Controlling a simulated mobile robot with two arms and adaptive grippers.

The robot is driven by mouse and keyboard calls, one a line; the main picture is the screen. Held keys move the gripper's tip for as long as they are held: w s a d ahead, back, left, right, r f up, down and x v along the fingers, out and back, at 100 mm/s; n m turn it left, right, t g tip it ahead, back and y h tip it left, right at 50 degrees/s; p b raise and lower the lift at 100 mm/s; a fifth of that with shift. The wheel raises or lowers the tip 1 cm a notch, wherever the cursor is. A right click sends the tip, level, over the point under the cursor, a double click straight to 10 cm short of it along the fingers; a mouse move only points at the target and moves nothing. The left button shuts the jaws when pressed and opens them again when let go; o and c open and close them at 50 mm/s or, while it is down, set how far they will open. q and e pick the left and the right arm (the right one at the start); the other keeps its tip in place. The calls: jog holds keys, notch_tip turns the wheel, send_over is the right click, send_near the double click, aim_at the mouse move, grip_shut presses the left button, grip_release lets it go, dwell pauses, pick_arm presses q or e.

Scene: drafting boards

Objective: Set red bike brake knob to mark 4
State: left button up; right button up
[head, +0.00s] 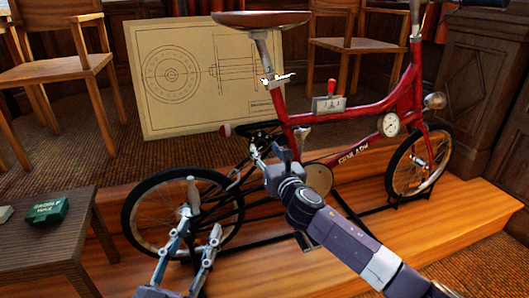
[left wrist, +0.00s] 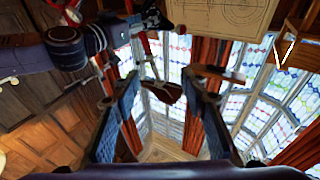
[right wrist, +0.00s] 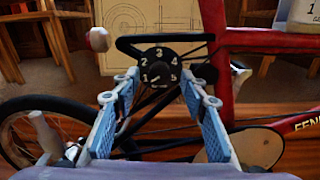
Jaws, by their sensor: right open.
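The red bike (head: 350,118) stands side-on on a wooden platform. In the right wrist view a round black dial (right wrist: 158,60) with white numbers 1 to 5 sits by the frame, below a dark bar. I take it to be the brake knob; which mark it is set to I cannot tell. My right gripper (right wrist: 162,88) is open, with its fingers apart on either side below the dial. In the head view this gripper (head: 271,155) is near the rear frame and hides the dial. My left gripper (head: 204,208) is open and empty, in front of the rear wheel.
A red-handled lever (head: 331,90) and a white gauge (head: 389,125) are on the bike frame. A side table (head: 45,245) with a green box (head: 47,211) stands at left. A drawing board (head: 190,75) and chairs are behind; the wooden platform (head: 490,215) is clear at right.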

pick_arm(q)
jog(key=shift+s+d+r+t, duration=0.15)
jog(key=shift+r+t, duration=0.15)
jog(key=shift+r, duration=0.35)
jog(key=shift+s+a+r+t, duration=0.15)
jog(key=shift+r+t, duration=0.15)
jog(key=shift+r, duration=0.3)
pick_arm(e)
jog(key=shift+w+a, duration=0.2)
jog(key=shift+w, duration=0.4)
pick_arm(q)
jog(key=shift+d, duration=0.1)
pick_arm(e)
jog(key=shift+c, duration=0.4)
grip_shut()
